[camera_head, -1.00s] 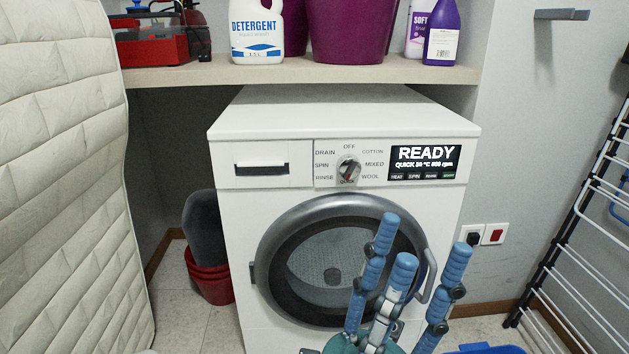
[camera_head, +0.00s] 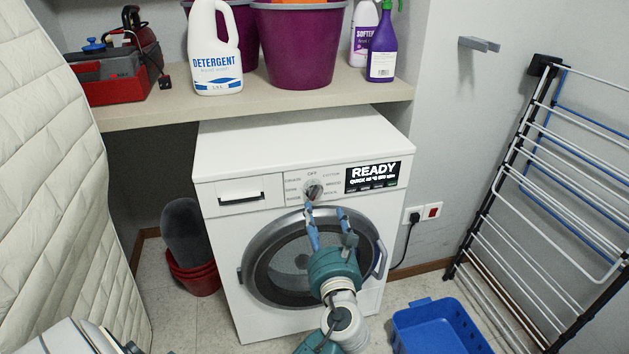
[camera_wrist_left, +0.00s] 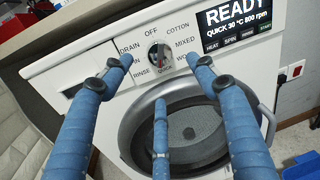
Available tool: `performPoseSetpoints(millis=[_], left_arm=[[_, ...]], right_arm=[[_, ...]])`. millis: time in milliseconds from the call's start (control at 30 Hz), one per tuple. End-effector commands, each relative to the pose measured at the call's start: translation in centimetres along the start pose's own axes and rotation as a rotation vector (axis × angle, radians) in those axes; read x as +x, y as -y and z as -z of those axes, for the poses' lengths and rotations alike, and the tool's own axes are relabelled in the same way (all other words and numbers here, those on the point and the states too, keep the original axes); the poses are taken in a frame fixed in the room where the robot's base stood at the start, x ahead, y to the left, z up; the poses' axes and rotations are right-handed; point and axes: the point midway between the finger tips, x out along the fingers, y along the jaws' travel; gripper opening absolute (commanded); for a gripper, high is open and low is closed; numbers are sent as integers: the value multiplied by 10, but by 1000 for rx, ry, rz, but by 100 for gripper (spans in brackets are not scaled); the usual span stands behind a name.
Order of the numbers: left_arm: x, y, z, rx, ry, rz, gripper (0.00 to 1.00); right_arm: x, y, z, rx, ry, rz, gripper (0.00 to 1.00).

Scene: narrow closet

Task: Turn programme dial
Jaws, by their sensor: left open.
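The white washing machine (camera_head: 235,160) has a round programme dial (camera_head: 313,189) in its top panel, between the drawer and the display. The display (camera_head: 373,176) reads READY, QUICK, 30 °C, 800 rpm. My left gripper (camera_head: 325,213) is in front of the door, with its blue fingertips just below the dial. In the wrist view its fingers (camera_wrist_left: 160,76) are spread and empty, with the dial between the upper two. I see no clear contact. My right gripper is not in view.
A shelf (camera_head: 345,98) above holds detergent (camera_head: 215,65), purple tubs (camera_head: 298,45), bottles and a red toolbox. A drying rack (camera_head: 530,190) and blue basket (camera_head: 436,328) are at right. A padded panel (camera_head: 45,190) and red buckets (camera_head: 195,277) are at left.

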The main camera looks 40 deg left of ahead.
Motion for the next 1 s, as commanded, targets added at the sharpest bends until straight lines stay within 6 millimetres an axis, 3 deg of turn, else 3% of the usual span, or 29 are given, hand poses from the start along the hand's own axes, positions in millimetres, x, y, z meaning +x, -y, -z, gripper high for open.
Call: performPoseSetpoints(millis=[100,600,1000], left_arm=[[12,-4,-1,18,6,-15,59],[96,-3,-1,14,5,-10,59],[107,-4,-1,12,3,-9,59]], right_arm=[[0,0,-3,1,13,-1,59],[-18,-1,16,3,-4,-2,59],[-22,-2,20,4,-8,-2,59]])
